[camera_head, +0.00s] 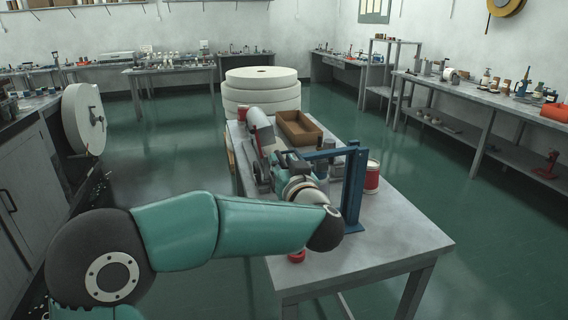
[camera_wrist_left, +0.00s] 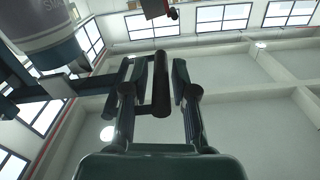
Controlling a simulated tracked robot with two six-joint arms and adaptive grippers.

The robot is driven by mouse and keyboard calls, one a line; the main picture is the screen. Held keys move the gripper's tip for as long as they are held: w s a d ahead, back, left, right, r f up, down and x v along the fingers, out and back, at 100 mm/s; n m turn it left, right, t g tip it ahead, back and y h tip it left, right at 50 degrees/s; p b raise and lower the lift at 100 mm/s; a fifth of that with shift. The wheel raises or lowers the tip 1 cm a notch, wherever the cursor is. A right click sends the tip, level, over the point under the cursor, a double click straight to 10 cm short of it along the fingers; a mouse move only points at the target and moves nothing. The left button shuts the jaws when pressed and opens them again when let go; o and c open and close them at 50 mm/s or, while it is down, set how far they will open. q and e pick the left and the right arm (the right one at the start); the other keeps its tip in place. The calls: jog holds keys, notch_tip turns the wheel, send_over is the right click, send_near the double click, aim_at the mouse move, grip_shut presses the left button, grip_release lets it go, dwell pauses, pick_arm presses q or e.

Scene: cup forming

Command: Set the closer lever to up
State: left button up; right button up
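A blue upright frame (camera_head: 353,187) with a horizontal arm stands on the middle bench (camera_head: 400,238); it looks like the closer. In the left wrist view, a dark round bar (camera_wrist_left: 161,84), which looks like the lever handle, stands between the fingers of my left gripper (camera_wrist_left: 158,85). The fingers are apart, with a gap visible beside the bar; firm contact is not visible. In the head view my left gripper (camera_head: 282,160) is beside the frame, partly hidden by its own wrist, and the lever cannot be made out. My right gripper is not in view.
White round stacked slabs (camera_head: 262,88) stand behind. A white-and-blue cylinder (camera_wrist_left: 45,35) is close at upper left in the wrist view. The bench's near right is clear.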

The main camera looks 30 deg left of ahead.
pick_arm(q)
grip_shut()
jog(key=shift+d, duration=0.1)
